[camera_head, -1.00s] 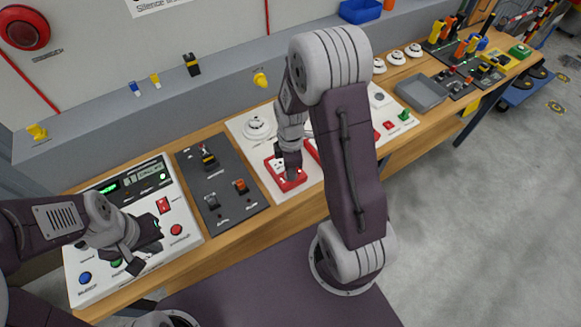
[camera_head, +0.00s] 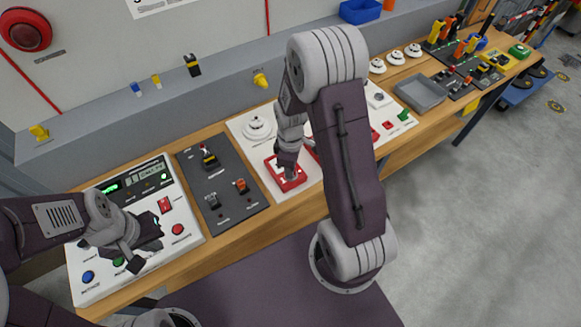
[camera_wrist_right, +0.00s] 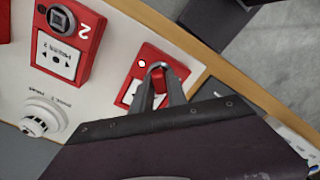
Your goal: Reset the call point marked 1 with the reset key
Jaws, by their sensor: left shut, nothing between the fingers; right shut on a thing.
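The call point marked 1 (camera_head: 285,185) is a red box with a white face on the white board; it also shows in the right wrist view (camera_wrist_right: 143,62) with a small pale lamp. My right gripper (camera_head: 289,171) is over it, pointing down. In the right wrist view my right gripper (camera_wrist_right: 163,82) is shut on a small red piece, which I take for the reset key (camera_wrist_right: 164,79). A grey ring surrounds its tip at the call point; how deep it sits is hidden. My left gripper (camera_head: 150,240) is shut and empty above the control panel (camera_head: 190,215).
The call point marked 2 (camera_wrist_right: 68,45) is beside call point 1 in the right wrist view. A white detector (camera_head: 257,127) stands behind on the board. A dark switch panel (camera_head: 225,190) lies to the left. A grey tray (camera_head: 420,92) is further right.

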